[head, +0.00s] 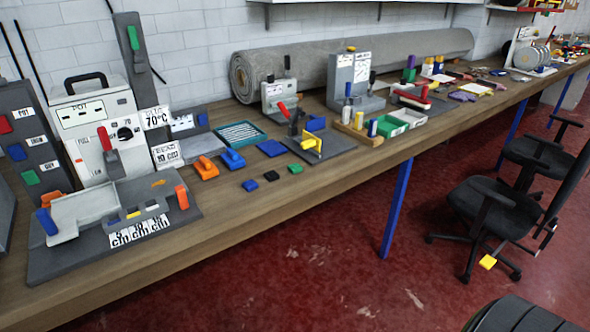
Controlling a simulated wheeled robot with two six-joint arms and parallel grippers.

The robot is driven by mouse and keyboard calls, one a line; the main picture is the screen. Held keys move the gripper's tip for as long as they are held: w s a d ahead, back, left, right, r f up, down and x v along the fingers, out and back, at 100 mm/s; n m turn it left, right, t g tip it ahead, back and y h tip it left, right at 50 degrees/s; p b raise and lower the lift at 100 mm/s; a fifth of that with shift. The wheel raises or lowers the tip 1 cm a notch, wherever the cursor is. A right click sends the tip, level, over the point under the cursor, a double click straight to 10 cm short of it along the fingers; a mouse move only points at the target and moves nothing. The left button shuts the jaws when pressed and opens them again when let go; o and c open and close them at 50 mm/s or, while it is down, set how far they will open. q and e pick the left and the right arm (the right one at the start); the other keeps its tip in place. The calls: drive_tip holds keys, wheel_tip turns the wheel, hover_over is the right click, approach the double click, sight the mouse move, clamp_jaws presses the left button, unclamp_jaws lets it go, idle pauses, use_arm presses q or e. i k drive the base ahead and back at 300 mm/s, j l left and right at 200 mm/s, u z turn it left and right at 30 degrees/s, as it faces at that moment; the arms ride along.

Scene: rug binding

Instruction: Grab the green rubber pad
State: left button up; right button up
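A small flat green pad (295,168) lies on the wooden workbench (225,202) near its front edge. It is the right-hand one of a short row, beside a black pad (271,176) and a blue pad (249,185), with small gaps between them. Its top is uncovered and nothing touches it. Neither of my grippers shows in the head view.
Left of the pads stand orange and blue handled blocks (206,168) and a grey machine with a dial (95,130). A grey plate with a yellow bracket (308,140) lies behind right. A black chair (500,205) stands on the red floor at right.

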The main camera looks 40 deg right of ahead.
sight(294, 168)
drive_tip(key=i+l, duration=0.1)
drive_tip(key=l, duration=0.5)
drive_tip(key=i+l, duration=0.1)
drive_tip(key=l, duration=0.45)
drive_tip(key=i+l, duration=0.1)
drive_tip(key=l, duration=0.5)
